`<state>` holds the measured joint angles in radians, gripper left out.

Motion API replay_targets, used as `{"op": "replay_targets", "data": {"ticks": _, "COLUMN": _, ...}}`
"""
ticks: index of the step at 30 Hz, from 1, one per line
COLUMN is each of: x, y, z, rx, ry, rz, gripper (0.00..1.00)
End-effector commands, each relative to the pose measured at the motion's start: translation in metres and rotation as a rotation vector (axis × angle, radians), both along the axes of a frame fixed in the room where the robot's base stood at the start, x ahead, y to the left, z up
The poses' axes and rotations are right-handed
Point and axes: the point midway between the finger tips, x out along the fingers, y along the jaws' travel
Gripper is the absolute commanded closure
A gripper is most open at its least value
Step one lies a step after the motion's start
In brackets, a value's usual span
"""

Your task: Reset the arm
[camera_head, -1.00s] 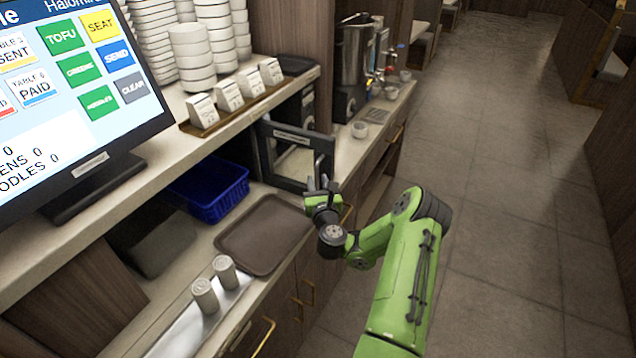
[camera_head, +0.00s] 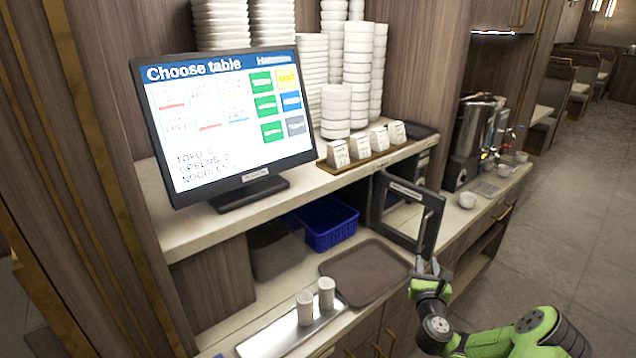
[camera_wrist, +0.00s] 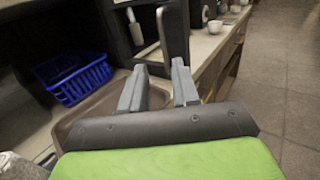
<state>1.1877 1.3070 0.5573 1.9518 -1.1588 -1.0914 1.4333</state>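My gripper (camera_head: 432,272) is at the lower right of the head view, at the right end of the brown tray (camera_head: 345,262) and in front of the open dark-framed door (camera_head: 408,212). My green arm reaches in from the lower right. In the wrist view my gripper (camera_wrist: 158,85) shows two grey fingers spread apart with nothing between them. The door (camera_wrist: 172,32) stands just beyond the fingers, and whether they touch it is unclear.
A blue basket (camera_head: 328,224) sits under the shelf. Two pale cups (camera_head: 305,307) stand on a metal tray (camera_head: 262,347). A screen (camera_head: 225,120), label blocks (camera_head: 360,147) and stacked bowls (camera_head: 358,75) fill the upper shelf. Floor (camera_head: 575,235) at the right is clear.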

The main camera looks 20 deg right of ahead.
Motion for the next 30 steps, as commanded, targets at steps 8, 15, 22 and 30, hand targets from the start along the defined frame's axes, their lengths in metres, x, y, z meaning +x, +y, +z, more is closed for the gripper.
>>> {"op": "replay_targets", "data": {"ticks": 8, "x": 0.046, "y": 0.108, "z": 0.061, "rx": -0.461, "ry": 0.143, "rz": 0.381, "gripper": 0.7}}
{"op": "replay_targets", "data": {"ticks": 15, "x": 0.022, "y": 0.289, "z": 0.103, "rx": -1.412, "ry": 0.391, "rz": 0.987, "gripper": 0.7}}
{"op": "replay_targets", "data": {"ticks": 22, "x": -0.083, "y": 0.349, "z": 0.128, "rx": -2.203, "ry": 0.6, "rz": 1.341, "gripper": 0.7}}
{"op": "replay_targets", "data": {"ticks": 30, "x": -0.24, "y": 0.335, "z": 0.163, "rx": 2.541, "ry": -0.713, "rz": -1.46, "gripper": 0.7}}
